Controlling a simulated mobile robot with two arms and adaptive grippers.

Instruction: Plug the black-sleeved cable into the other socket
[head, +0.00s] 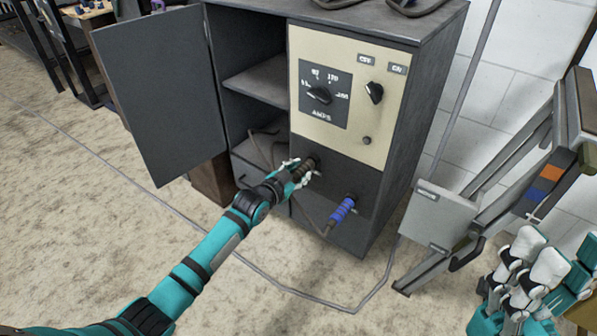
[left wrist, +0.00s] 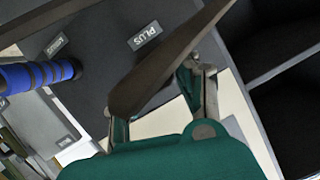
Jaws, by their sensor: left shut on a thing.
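The black-sleeved cable (head: 303,171) is in my left gripper (head: 297,174), in front of the dark lower panel of the machine. In the left wrist view its dark brown-black sleeve (left wrist: 165,62) runs slantwise between the fingers (left wrist: 160,105), which are shut on it. The sleeve's far end is close to a socket (head: 318,160); I cannot tell whether it is seated. A blue-sleeved cable (head: 342,210) sits at the panel's right part and also shows in the left wrist view (left wrist: 40,73). My right gripper (head: 530,272) is at the lower right, its jaw gap unclear.
The cabinet door (head: 160,90) stands open on the left, beside shelves (head: 256,82). A cream panel (head: 350,95) with knobs is above the sockets. A PLUS label (left wrist: 145,35) shows near the sleeve. A grey metal frame (head: 440,212) stands right. Cable lies across the floor.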

